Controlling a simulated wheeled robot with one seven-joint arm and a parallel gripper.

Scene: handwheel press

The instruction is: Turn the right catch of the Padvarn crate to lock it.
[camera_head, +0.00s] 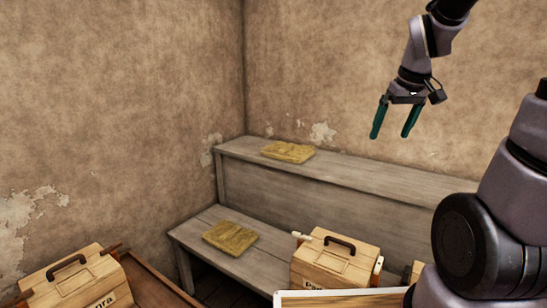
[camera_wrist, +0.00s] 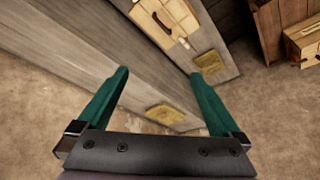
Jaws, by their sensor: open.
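The crate whose label starts "Pa" (camera_head: 332,262) stands on the lower bench, with a dark handle on its lid. The rest of its label is hidden behind a pale-edged board. A pale catch (camera_head: 301,236) sticks out at its left end. Another pale piece, seemingly the right catch (camera_head: 377,267), shows at its right end; its exact angle is hard to tell. My gripper (camera_head: 392,134), with green fingers, is open and empty, high above and to the right of the crate. In the wrist view the crate (camera_wrist: 163,18) is at the top, beyond the open fingers.
Yellow cloths lie on the upper shelf (camera_head: 288,152) and the lower bench (camera_head: 230,237). Another crate (camera_head: 75,283), its label ending "nra", stands at the lower left. A pale-edged board (camera_head: 340,299) is in front of the "Pa" crate. Air around my gripper is clear.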

